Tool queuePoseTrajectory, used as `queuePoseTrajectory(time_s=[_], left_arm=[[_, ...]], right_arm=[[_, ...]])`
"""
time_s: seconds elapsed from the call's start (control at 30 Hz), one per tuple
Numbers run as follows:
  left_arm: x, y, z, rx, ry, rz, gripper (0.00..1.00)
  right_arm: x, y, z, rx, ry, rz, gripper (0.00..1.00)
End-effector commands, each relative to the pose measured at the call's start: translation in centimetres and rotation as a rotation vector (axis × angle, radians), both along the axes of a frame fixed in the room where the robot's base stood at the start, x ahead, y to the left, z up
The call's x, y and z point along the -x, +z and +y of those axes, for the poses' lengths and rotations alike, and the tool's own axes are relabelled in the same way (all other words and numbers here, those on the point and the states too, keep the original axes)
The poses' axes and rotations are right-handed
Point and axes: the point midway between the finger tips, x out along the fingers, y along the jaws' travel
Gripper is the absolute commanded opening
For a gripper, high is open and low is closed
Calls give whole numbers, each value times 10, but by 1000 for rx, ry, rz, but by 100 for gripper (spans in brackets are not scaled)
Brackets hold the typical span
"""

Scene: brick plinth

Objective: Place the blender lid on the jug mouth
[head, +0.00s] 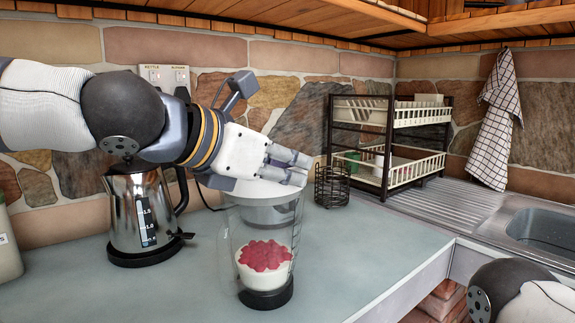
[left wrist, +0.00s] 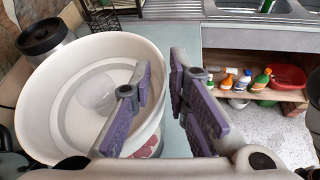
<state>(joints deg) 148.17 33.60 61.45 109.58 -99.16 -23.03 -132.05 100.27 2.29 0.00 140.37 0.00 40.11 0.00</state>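The blender jug (head: 229,250) is clear and stands upright on a black base on the counter, with white contents topped by red pieces inside. The white round lid (head: 255,190) lies about level across the jug mouth; it fills the left of the left wrist view (left wrist: 45,100). Whether it is fully seated I cannot tell. My left gripper (head: 296,168) is at the lid's right edge. In the left wrist view its purple-padded fingers (left wrist: 160,95) stand apart, one over the lid, the other beyond its rim, with no object visibly pinched. My right gripper is out of view.
A steel kettle (head: 142,215) stands left of the jug. A black wire holder (head: 332,186) and a dish rack (head: 405,170) stand behind to the right, near the sink (head: 545,230). The counter right of the jug is clear.

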Motion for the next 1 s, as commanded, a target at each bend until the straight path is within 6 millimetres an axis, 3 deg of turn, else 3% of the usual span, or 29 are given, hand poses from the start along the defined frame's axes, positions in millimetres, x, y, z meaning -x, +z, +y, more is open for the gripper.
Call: queuePoseTrajectory(time_s=[0.37,0.73,1.0], left_arm=[[4,4,4,2,1,-1,25],[61,37,58,6,0,-3,25],[81,46,76,0,-1,0,25]], right_arm=[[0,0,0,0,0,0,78],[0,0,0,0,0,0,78],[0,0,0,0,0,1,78]])
